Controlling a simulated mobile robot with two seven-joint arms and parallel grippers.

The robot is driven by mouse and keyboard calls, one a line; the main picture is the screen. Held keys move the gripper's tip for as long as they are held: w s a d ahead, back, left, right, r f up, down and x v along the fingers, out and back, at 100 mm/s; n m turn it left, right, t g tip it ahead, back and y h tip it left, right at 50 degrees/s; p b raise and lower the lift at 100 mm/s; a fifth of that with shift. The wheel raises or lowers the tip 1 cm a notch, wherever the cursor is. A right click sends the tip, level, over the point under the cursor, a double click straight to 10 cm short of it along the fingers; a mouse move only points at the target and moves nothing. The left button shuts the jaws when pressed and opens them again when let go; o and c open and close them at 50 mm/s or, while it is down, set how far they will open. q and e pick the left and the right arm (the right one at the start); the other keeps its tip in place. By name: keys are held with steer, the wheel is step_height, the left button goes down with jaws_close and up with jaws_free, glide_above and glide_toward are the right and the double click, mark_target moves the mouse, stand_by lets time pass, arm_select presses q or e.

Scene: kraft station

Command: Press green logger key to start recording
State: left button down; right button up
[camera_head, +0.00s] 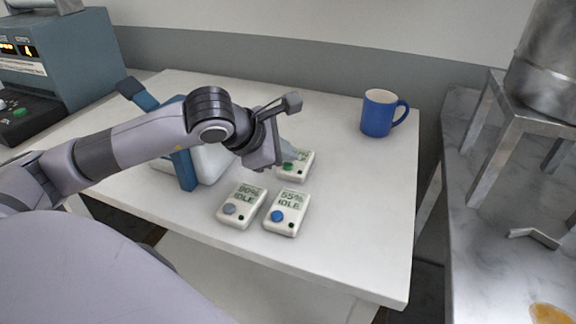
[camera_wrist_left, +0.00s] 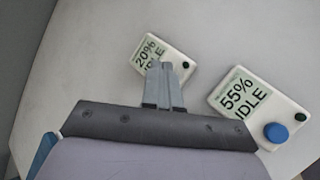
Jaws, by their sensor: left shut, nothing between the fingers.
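The logger with the green key (camera_head: 305,167) is a small white box on the white table, behind two similar loggers. Its green key (camera_head: 288,167) shows just below my left gripper (camera_head: 291,153) in the head view. In the left wrist view this logger (camera_wrist_left: 148,48) reads 20% and IDLE, and its key is hidden behind the fingers. My left gripper (camera_wrist_left: 161,66) is shut and empty, with its fingertips over the logger's lower part. I cannot tell whether they touch it. My right gripper is not in view.
A logger with a grey key (camera_head: 243,203) reads 90% IDLE. A logger with a blue key (camera_head: 287,212) reads 55% IDLE. A blue mug (camera_head: 378,113) stands at the back right. A blue and white object (camera_head: 212,163) is under my left arm. The table's right side is clear.

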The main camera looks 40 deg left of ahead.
mark_target(285, 171)
arm_select(q)
steer(key=shift+f+b, duration=0.5)
steer(key=shift+b, duration=0.2)
stand_by(0.7)
steer(key=shift+r, duration=0.15)
steer(key=shift+r+p, duration=0.4)
steer(key=shift+r, duration=0.4)
step_height(285, 171, up, 5)
steer(key=p, duration=0.2)
steer(key=shift+p, duration=0.4)
stand_by(0.8)
